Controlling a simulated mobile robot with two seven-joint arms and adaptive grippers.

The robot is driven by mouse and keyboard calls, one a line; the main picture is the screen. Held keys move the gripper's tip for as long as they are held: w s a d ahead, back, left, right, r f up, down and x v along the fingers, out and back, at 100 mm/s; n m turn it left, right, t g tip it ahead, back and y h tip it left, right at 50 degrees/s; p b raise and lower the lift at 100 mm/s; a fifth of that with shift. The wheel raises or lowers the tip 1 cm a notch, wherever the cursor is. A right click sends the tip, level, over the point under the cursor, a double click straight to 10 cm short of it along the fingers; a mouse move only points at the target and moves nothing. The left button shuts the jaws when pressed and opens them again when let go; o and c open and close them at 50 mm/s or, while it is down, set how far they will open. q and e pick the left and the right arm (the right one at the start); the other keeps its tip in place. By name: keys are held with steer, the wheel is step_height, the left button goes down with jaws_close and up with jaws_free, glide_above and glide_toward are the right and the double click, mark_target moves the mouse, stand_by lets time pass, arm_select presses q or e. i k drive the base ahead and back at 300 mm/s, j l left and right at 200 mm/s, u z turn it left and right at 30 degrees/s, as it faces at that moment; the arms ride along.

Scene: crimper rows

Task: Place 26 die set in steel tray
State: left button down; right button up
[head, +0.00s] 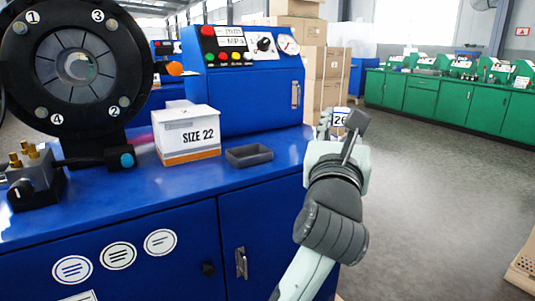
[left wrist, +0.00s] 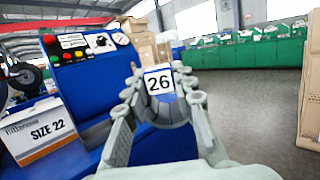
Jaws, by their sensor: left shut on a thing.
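The 26 die set (head: 340,117) shows a white label reading 26 and is held up past the right end of the blue bench. My left gripper (head: 338,130) is shut on it; its own body partly hides the set in the head view. In the left wrist view the die set (left wrist: 158,83) is a grey-blue ring of segments between the two fingers, label facing the camera. The steel tray (head: 249,160) is a small dark grey open tray on the bench top, left of the gripper. It looks empty. My right gripper is not in view.
A SIZE 22 box (head: 187,139) stands just left of the tray. A blue control panel (head: 245,85) rises behind it. The round black crimper head (head: 30,70) is at far left. Bare bench top (head: 285,150) lies right of the tray. Cardboard boxes (head: 310,75) stand behind.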

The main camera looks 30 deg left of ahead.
mark_target(252, 159)
steer(key=i+l, duration=0.2)
steer(key=i, duration=0.2)
steer(key=i+l, duration=0.2)
steer(key=i, duration=0.2)
steer(key=i+l+u, duration=0.25)
steer(key=i, duration=0.3)
steer(key=l+u, duration=0.1)
steer(key=u, duration=1.2)
